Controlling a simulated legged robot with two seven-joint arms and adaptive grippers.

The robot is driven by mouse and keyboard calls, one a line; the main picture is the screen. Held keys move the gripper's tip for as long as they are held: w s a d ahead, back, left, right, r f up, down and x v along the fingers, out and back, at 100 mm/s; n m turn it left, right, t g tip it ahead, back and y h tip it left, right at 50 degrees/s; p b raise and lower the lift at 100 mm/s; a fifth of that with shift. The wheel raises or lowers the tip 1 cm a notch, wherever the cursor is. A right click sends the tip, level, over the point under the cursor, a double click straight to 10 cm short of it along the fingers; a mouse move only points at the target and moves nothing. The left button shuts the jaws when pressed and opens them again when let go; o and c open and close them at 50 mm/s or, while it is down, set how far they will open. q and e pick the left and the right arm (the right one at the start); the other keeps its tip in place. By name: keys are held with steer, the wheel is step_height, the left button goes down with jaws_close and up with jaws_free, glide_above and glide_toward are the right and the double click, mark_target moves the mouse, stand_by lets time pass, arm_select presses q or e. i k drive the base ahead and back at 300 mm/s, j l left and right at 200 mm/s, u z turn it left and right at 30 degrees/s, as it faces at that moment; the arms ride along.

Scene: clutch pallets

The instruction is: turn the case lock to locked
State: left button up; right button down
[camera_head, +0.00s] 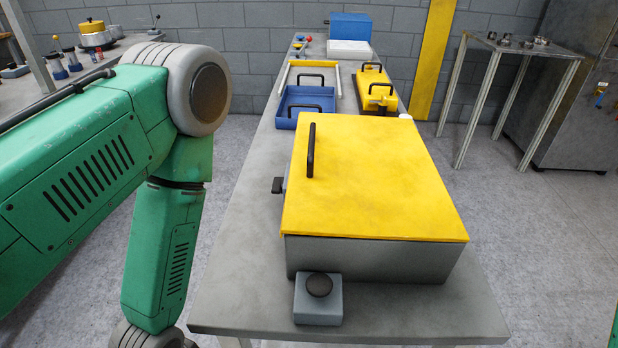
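The case (375,262) is a large grey box with a flat yellow lid (375,180), lying shut on the near half of the grey table. A black handle (311,150) stands on the lid near its left edge. A small black knob (278,185), which looks like the lock, sticks out of the case's left side. Its exact turn is too small to tell. My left arm comes in from the left and hangs down beside the table; its gripper is below the picture's lower edge. My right gripper is not seen; only a green sliver shows at the right edge.
A grey block with a round black button (319,287) sits in front of the case. Behind it are a blue tray (303,103), yellow parts (376,88) and a blue-and-white box (350,27). The table's left strip beside the case is clear. A metal stand (520,48) is at right.

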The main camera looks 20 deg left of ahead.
mark_target(277, 183)
steer(key=j, duration=1.35)
steer(key=k, duration=0.05)
